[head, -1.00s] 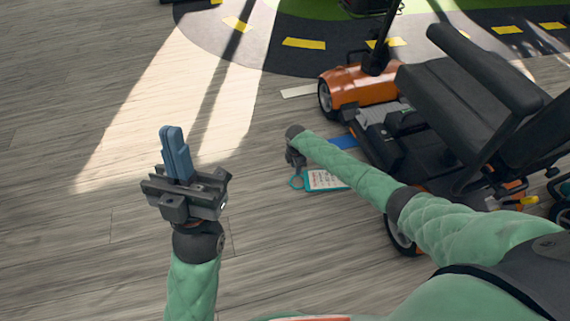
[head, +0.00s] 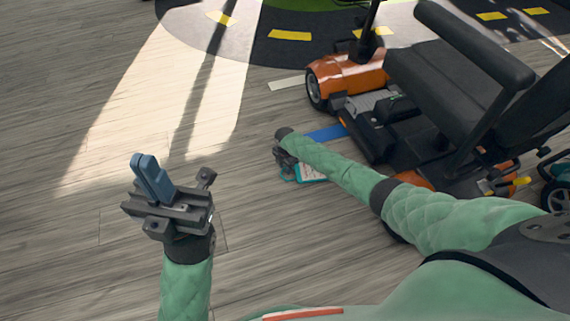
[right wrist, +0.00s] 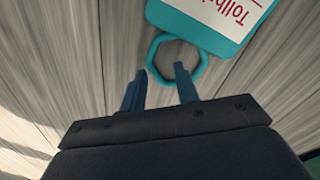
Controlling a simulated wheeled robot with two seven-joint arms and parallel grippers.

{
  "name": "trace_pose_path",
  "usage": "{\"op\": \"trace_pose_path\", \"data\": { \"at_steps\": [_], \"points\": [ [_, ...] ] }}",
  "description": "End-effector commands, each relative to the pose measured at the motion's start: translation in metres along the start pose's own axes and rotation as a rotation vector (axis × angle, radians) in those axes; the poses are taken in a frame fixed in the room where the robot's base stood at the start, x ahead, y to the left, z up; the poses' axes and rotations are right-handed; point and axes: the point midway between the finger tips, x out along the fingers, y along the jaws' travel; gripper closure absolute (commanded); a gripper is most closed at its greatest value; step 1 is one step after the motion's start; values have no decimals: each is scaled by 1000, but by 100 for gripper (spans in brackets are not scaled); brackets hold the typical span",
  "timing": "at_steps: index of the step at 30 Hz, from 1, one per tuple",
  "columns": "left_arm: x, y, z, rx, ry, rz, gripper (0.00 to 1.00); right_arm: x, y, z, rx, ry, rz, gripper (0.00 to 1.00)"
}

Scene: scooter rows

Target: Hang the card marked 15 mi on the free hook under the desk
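A white card with a teal border (head: 313,173) lies on the floor beside the orange scooter. In the right wrist view the card (right wrist: 213,20) shows red letters beginning "Tollbri"; no 15 mi mark is legible. Its teal ring (right wrist: 203,68) points toward my right gripper (right wrist: 161,70). That gripper is open, with its fingertips apart on either side of the ring's left part; it does not grip it. In the head view my right gripper (head: 286,164) partly covers the ring. My left gripper (head: 145,160) is empty, its blue fingers together. No desk or hook shows.
An orange scooter with a black seat (head: 455,75) stands at the right, close to my right arm. A blue strip (head: 326,133) and a pale strip (head: 287,83) lie on the floor. The wooden floor at the left is clear.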

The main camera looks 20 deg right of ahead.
Motion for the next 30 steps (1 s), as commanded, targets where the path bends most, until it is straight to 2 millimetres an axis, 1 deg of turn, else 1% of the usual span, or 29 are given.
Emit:
{"op": "trace_pose_path", "data": {
  "at_steps": [1, 5, 14, 15, 19, 20, 25, 26, 27, 30],
  "points": [
    [-4, 0, 0, 1, -3, 3, 100, 6, 0, 0, 1, 0, -1, 69],
    [-6, 1, 1, 3, -7, 7, 100, 12, 0, 0, 1, 0, 0, 69],
    [-7, 1, 1, 5, -9, 8, 100, 14, 0, 0, 1, 0, 1, 69],
    [-7, 1, 1, 5, -9, 8, 100, 14, 0, 0, 1, 0, 1, 73],
    [-7, 1, 1, 5, -9, 8, 100, 14, 0, 0, 1, 0, 0, 98],
    [-7, 1, 1, 5, -9, 8, 100, 14, 0, 0, 1, 0, 1, 100],
    [-7, 1, 1, 5, -8, 8, 100, 14, 0, 0, 1, 0, 0, 100],
    [-7, 1, 1, 5, -8, 9, 100, 14, 0, 0, 1, 0, 0, 98],
    [-6, 1, 1, 5, -8, 9, 100, 14, 0, 0, 1, 0, 0, 100],
    [-6, 1, 1, 4, -8, 9, 100, 14, 0, 0, 1, 0, 0, 100]
  ]
}}
